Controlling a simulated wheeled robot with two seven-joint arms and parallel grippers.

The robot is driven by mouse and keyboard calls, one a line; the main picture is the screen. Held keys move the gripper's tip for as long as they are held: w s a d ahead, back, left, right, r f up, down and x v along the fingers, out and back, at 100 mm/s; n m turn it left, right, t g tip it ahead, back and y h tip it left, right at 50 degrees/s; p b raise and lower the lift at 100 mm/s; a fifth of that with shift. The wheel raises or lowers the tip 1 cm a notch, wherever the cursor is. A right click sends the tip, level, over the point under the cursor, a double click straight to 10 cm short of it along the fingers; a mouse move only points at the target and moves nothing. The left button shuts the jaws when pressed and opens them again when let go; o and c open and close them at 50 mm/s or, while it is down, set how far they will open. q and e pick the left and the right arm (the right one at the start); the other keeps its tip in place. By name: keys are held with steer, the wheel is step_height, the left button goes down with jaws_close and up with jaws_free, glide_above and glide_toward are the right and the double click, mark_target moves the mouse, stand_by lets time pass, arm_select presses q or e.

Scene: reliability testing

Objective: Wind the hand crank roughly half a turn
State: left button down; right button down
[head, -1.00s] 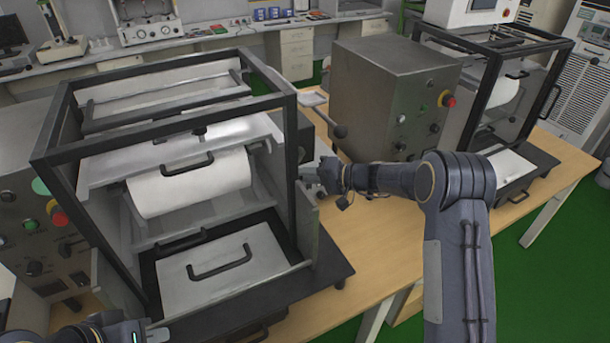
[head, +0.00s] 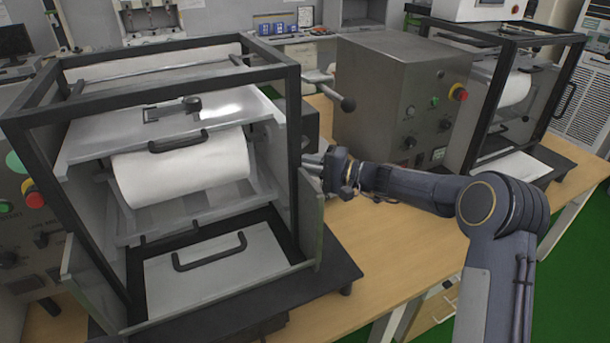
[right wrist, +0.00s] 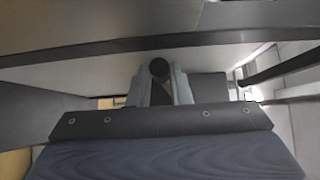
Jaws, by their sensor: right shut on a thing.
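The black-framed machine (head: 296,150) fills the left of the head view, with a white roll (head: 180,172) inside. My right gripper (head: 322,166) is at the machine's right side, beside the front post. In the right wrist view its two fingers stand either side of a dark round end of the hand crank (right wrist: 159,69), closed on it. How this end joins the rod is hidden. My left gripper is out of view.
A grey control box (head: 385,95) with a red button stands close behind my right forearm. A second framed machine (head: 520,90) is at the right. The wooden table (head: 385,245) is bare in front of the control box. A cabinet with several shelves' worth of equipment stands behind.

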steer(key=c, duration=1.3)
jaws_free()
steer(key=b+v, duration=0.2)
steer(key=v, duration=0.6)
